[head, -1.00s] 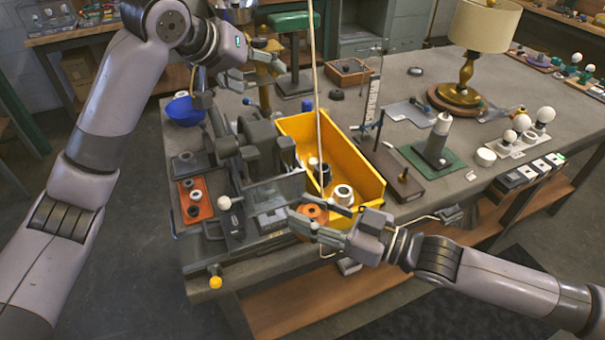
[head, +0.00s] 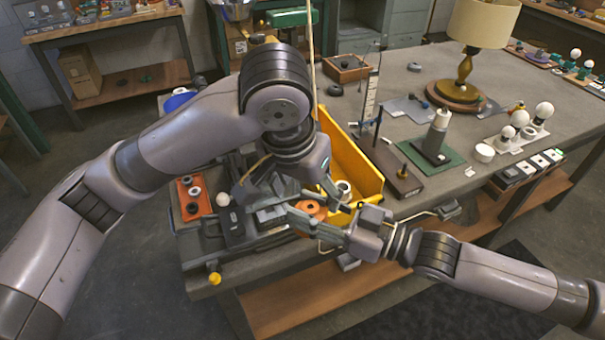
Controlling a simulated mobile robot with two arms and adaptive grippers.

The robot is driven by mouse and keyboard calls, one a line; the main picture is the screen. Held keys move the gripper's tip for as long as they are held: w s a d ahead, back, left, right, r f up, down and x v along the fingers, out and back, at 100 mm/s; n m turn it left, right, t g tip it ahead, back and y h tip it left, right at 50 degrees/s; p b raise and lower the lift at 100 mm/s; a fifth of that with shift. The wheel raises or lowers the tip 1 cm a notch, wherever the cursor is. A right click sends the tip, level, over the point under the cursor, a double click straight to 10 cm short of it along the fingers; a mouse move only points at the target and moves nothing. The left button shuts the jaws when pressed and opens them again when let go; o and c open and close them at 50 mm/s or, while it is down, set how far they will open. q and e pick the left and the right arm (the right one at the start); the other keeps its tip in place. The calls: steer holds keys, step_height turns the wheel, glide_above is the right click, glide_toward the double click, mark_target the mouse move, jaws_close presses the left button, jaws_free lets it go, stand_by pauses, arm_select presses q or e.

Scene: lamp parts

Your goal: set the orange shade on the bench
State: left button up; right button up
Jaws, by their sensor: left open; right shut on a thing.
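The orange shade (head: 311,207) is a small round orange piece near the front edge of the bench (head: 225,270), just in front of the yellow bin. My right gripper (head: 305,217) reaches in from the right and is shut on the shade; its fingers hide part of it. I cannot tell whether the shade touches the bench.
The yellow bin (head: 362,165) holds a white ring (head: 343,187). A brown block (head: 397,177) and green mat (head: 445,160) stand to the right. A lamp (head: 478,40) is farther back. Bare bench lies mid-right.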

mark_target(311, 207)
arm_select(q)
steer(key=x, duration=0.6)
steer(key=shift+w+d+f, duration=0.1)
steer(key=shift+f, duration=0.25)
steer(key=shift+c, duration=0.4)
steer(key=c, duration=0.9)
steer(key=shift+c, duration=0.7)
arm_select(e)
steer(key=o, duration=1.3)
steer(key=shift+o, duration=0.2)
